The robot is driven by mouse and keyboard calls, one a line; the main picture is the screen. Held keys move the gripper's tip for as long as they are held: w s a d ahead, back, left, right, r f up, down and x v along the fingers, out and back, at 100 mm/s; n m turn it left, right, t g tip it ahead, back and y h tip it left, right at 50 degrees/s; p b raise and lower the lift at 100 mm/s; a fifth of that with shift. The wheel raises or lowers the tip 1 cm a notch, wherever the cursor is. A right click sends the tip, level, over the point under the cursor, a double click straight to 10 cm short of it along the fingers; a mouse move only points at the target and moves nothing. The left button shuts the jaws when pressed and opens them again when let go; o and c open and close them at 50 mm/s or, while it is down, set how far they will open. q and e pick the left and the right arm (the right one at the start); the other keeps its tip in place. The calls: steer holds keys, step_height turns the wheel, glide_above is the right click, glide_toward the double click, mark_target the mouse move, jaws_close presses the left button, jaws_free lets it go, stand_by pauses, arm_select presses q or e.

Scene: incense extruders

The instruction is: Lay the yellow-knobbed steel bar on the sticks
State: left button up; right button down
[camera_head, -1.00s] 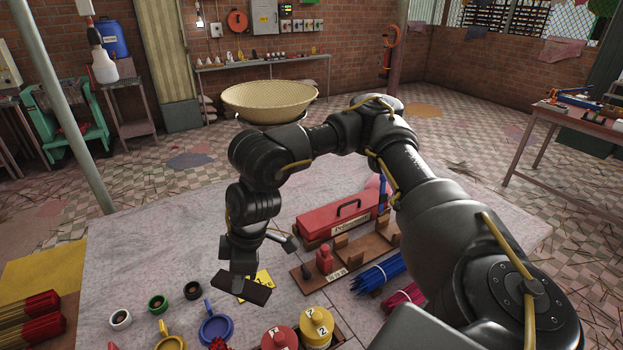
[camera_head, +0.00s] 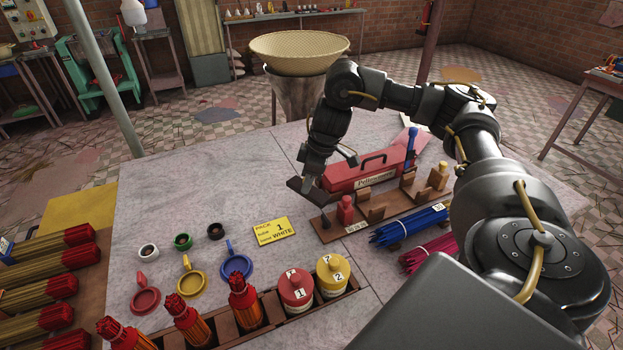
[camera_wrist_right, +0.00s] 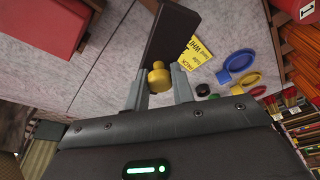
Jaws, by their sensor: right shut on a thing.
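My right gripper (camera_head: 312,178) is shut on the yellow knob (camera_wrist_right: 157,77) of the dark steel bar (camera_wrist_right: 176,34), seen in the right wrist view. In the head view the bar (camera_head: 304,191) shows as a dark slab below the gripper, held by the left end of the wooden rack, in front of the red box. Its height above the table is hard to tell. A blue stick bundle (camera_head: 410,226) and a magenta bundle (camera_head: 428,253) lie to the right, apart from the bar. Several red-tipped bundles (camera_head: 48,264) lie at the left. My left gripper is out of view.
A yellow card (camera_head: 273,229) lies left of the rack. Coloured rings and a tray (camera_head: 333,309) of canisters and stick bundles fill the front. The table's back left is clear.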

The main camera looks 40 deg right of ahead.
steer(key=w+d+f, duration=0.1)
steer(key=f, duration=0.1)
steer(key=w+d+f+b, duration=0.1)
steer(key=w+f, duration=0.1)
steer(key=w+d+f, duration=0.1)
steer(key=w, duration=0.1)
steer(key=shift+w+d+f+b, duration=0.1)
steer(key=shift+d+f+b, duration=0.2)
steer(key=shift+d+f, duration=0.1)
steer(key=shift+w+d+f, duration=0.1)
steer(key=shift+w+f, duration=0.1)
steer(key=shift+w+d+f, duration=0.1)
steer(key=shift+f, duration=0.25)
step_height(320, 180, down, 2)
steer(key=shift+f+b, duration=0.1)
steer(key=shift+b, duration=0.3)
steer(key=shift+w+f, duration=0.1)
steer(key=shift+f, duration=0.3)
steer(key=c, duration=1.2)
jaws_free()
steer(key=shift+f, duration=0.1)
